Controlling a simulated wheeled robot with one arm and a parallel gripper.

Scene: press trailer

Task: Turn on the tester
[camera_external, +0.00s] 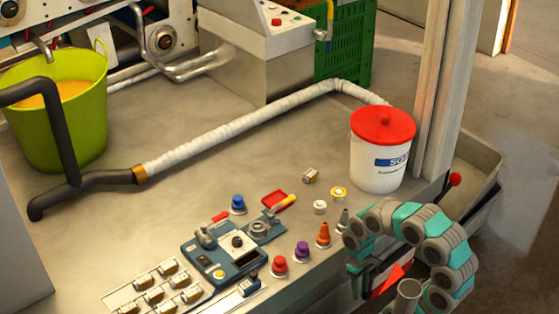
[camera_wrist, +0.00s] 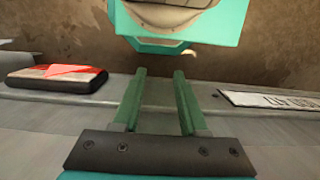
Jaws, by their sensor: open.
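The tester appears to be the blue-grey box (camera_external: 205,262) with a pale face, a black knob (camera_external: 238,242) and a yellow button (camera_external: 218,274), lying on the grey bench. Whether it is on cannot be told. My arm is folded at the bench's right front edge, well to the right of the box. In the wrist view my gripper (camera_wrist: 159,74) is open, with two parallel green fingers and nothing between them. The tester is not in the wrist view. My fingers are hard to make out in the external view.
Red (camera_external: 279,266), purple (camera_external: 302,252) and blue (camera_external: 237,204) buttons and orange cones (camera_external: 323,235) stand around the box. A white bucket with a red lid (camera_external: 384,118) stands behind my arm. The wrist view shows a red-black light (camera_wrist: 57,78) and a lettered plate (camera_wrist: 275,99).

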